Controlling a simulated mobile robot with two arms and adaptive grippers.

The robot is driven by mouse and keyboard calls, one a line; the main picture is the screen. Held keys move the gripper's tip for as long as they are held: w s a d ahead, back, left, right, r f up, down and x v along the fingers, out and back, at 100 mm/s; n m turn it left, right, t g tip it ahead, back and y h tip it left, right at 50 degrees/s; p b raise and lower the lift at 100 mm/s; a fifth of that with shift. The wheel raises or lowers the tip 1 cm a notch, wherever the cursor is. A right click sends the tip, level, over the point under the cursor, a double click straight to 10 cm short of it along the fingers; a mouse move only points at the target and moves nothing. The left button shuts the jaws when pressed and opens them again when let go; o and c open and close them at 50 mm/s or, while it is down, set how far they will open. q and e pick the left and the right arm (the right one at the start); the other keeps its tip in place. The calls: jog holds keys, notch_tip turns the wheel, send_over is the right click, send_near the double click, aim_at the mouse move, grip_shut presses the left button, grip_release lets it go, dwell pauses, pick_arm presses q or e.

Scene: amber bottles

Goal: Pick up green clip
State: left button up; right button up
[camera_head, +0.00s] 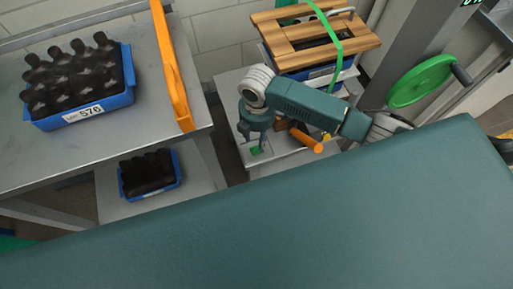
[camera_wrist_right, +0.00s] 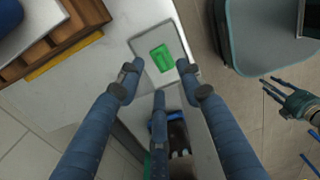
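The green clip (camera_wrist_right: 160,57) lies on a small grey plate (camera_wrist_right: 141,81) on a light work surface. It shows small in the head view (camera_head: 257,151), just below my right gripper (camera_head: 257,143). In the right wrist view my right gripper (camera_wrist_right: 159,78) is open and empty. Two fingertips are on either side of the clip's near end and a third is below it, none visibly gripping it. My left gripper (camera_wrist_right: 278,90) appears at the right edge of the right wrist view with its fingers spread and nothing between them.
A blue crate of dark bottles (camera_head: 82,116) stands on the left table, with an orange bar (camera_head: 172,65) along its edge. Another bottle crate (camera_head: 150,193) sits lower. A wooden slatted piece with a green strap (camera_head: 314,36) stands behind my right arm. An orange cylinder (camera_head: 306,140) is close to that arm.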

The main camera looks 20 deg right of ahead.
aim_at(257, 148)
notch_tip(257, 148, down, 5)
jog(key=shift+a+f, duration=0.15)
grip_shut()
